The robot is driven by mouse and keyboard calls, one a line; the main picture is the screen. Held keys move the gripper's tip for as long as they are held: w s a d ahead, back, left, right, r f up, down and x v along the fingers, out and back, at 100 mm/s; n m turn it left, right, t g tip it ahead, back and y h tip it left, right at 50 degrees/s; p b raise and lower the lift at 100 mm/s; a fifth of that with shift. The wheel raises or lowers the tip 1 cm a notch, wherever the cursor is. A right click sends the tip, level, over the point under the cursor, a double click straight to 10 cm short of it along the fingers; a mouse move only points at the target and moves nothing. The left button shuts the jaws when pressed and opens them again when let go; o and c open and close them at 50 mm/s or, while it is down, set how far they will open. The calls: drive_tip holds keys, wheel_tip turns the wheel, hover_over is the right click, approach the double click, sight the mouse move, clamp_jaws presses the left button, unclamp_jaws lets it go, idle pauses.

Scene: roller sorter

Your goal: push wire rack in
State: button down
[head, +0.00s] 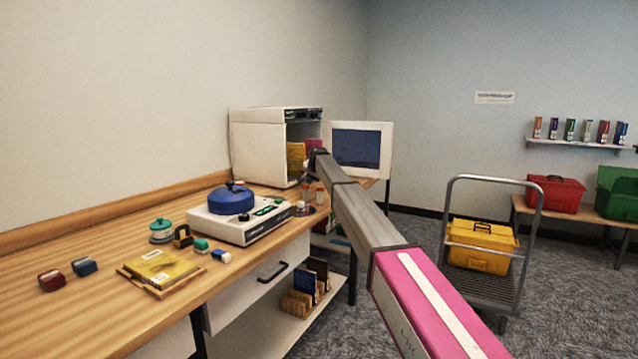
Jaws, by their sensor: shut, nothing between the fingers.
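A white cabinet (258,148) stands at the far end of the wooden bench. Its door (358,147), with a dark window, is swung open to the right. A yellow item (295,158) and a pink-red item (313,146) show in the opening. I cannot make out the wire rack; my arm covers part of the opening. My arm reaches from the lower right to the cabinet front. My gripper (310,172) is small and dark in front of the opening. It is shut and holds nothing. I cannot tell whether it touches anything inside.
A white device with a blue lid (231,200) stands mid-bench, with small jars (308,194) near the cabinet. A yellow packet (158,267) lies nearer. A closed drawer (265,283) is under the bench. A cart (483,283) with a yellow toolbox (480,247) stands right.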

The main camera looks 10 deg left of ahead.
sight(294, 180)
drive_tip(key=w+a, duration=0.1)
drive_tip(key=a, duration=0.2)
drive_tip(key=w+a, duration=0.1)
drive_tip(key=a, duration=0.1)
drive_tip(key=w+a, duration=0.1)
drive_tip(key=a, duration=0.2)
drive_tip(key=shift+w+a, duration=0.1)
drive_tip(key=shift+a, duration=0.25)
